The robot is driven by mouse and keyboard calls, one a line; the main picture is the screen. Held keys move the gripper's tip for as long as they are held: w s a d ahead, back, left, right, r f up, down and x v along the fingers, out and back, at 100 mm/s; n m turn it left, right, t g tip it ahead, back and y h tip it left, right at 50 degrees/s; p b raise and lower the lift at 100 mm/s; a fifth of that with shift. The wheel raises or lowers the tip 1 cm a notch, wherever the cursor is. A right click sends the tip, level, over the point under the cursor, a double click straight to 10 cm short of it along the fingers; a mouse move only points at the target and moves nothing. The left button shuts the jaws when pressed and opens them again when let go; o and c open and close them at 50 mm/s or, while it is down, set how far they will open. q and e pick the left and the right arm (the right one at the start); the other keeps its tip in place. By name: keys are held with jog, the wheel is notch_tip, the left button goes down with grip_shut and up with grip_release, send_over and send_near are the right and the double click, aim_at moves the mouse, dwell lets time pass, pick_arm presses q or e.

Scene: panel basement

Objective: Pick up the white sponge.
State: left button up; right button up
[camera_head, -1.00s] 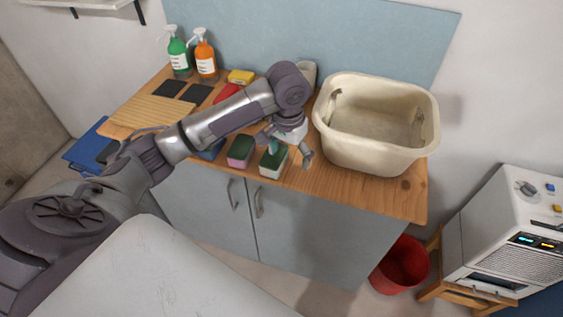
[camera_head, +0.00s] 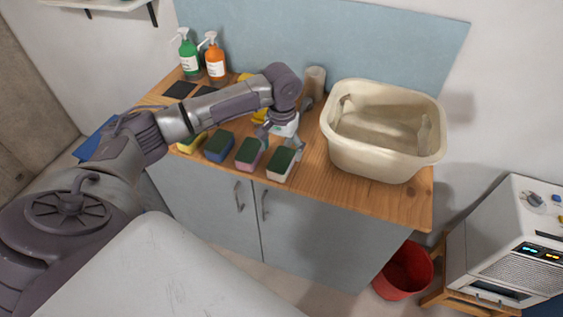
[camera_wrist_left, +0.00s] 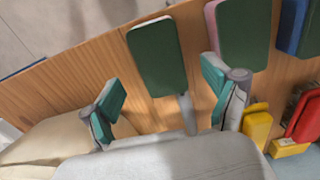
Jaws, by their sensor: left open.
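The white sponge (camera_head: 281,163) has a dark green top and a pale body. It stands at the counter's front edge, rightmost in a row of sponges. In the wrist view its green top (camera_wrist_left: 157,52) shows at the upper middle, beyond the fingers. My left gripper (camera_head: 281,144) is open and empty, just behind the sponge in the head view. In the wrist view its teal-padded fingers (camera_wrist_left: 160,95) are spread wide, to the lower left and right of the sponge. The gripper does not hold the sponge. My right gripper is not in view.
A pink sponge (camera_head: 249,153) stands close on the left, then a blue one (camera_head: 219,147) and a yellow one (camera_head: 191,142). A beige basin (camera_head: 372,165) fills the counter's right side. Two soap bottles stand at the back left. A red bucket (camera_head: 405,270) is on the floor.

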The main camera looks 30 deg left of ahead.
aim_at(281, 159)
pick_arm(q)
jog(key=shift+f+p, duration=0.6)
jog(key=shift+f, duration=1.7)
jog(key=shift+a, duration=0.1)
jog(key=c, duration=0.8)
